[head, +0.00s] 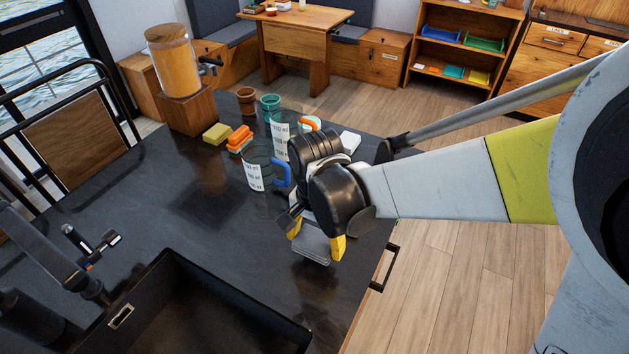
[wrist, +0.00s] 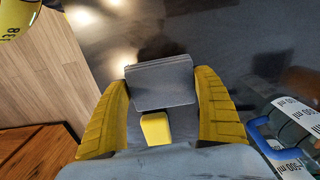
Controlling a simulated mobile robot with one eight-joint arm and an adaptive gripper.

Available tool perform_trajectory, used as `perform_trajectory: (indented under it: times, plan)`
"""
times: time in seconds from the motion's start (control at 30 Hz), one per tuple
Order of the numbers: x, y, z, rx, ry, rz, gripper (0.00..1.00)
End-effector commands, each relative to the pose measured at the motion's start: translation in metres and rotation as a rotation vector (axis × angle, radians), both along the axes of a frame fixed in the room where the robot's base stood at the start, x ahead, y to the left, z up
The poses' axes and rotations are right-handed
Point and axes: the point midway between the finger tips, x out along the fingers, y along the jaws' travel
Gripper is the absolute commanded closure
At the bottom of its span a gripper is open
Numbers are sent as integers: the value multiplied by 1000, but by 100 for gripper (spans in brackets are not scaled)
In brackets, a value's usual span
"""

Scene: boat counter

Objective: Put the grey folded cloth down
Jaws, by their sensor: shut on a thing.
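The grey folded cloth (head: 313,245) is a small flat grey rectangle below my gripper in the head view. My gripper (head: 317,243) has yellow fingers, one on each side of the cloth, and is shut on it. In the wrist view the cloth (wrist: 161,83) shows between the two yellow fingers (wrist: 162,105), with a yellow pad just below it. The dark counter (head: 180,232) lies beneath, near its right edge. I cannot tell whether the cloth touches the counter.
A measuring jug with a blue handle (head: 258,170) stands close left of my gripper, with another jug (head: 281,137) behind it. Orange (head: 239,138) and yellow (head: 217,133) sponges lie farther left. A dark sink (head: 195,315) opens in front. Bare counter lies left of the gripper.

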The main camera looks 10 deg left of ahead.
Motion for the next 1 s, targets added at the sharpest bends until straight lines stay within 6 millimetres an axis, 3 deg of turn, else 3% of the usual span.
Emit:
perform_trajectory:
  times: [0.2, 0.53, 0.9, 0.93, 1.0]
  plan:
    - [4, 24, -15, 0, 0, 0, 55]
    - [5, 25, -55, 2, 0, 0, 55]
    - [4, 25, -59, 2, 0, 0, 55]
    - [5, 25, -59, 2, 0, 0, 19]
    - [5, 25, -58, 2, 0, 0, 0]
